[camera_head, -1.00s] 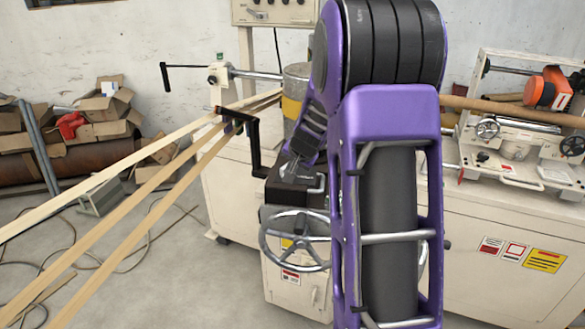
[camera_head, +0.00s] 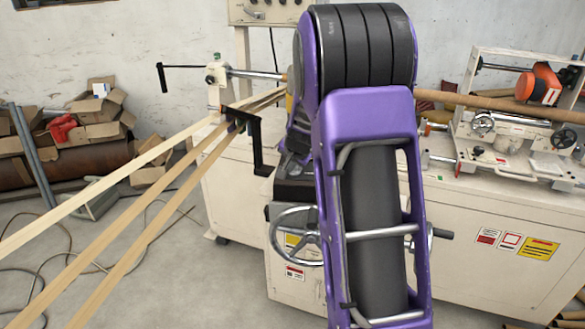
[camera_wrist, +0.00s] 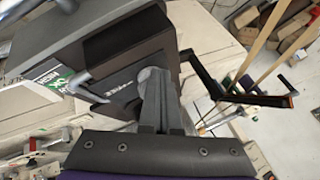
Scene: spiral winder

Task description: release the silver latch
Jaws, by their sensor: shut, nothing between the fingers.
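My gripper (camera_wrist: 153,85) is shut and empty in the wrist view, its grey fingers pointing at a dark block (camera_wrist: 125,90) on the machine. A short silver handle (camera_wrist: 78,84), likely the silver latch, sticks out at the left of this block. It is to the left of my fingertips and apart from them. In the head view my purple arm hides the latch and most of my gripper.
A black crank handle (camera_wrist: 225,90) stands close to the right of my gripper, with paper strips (camera_wrist: 262,45) beyond it. In the head view a spoked handwheel (camera_head: 297,236) sits left of my arm. Open floor (camera_head: 150,285) lies at the lower left.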

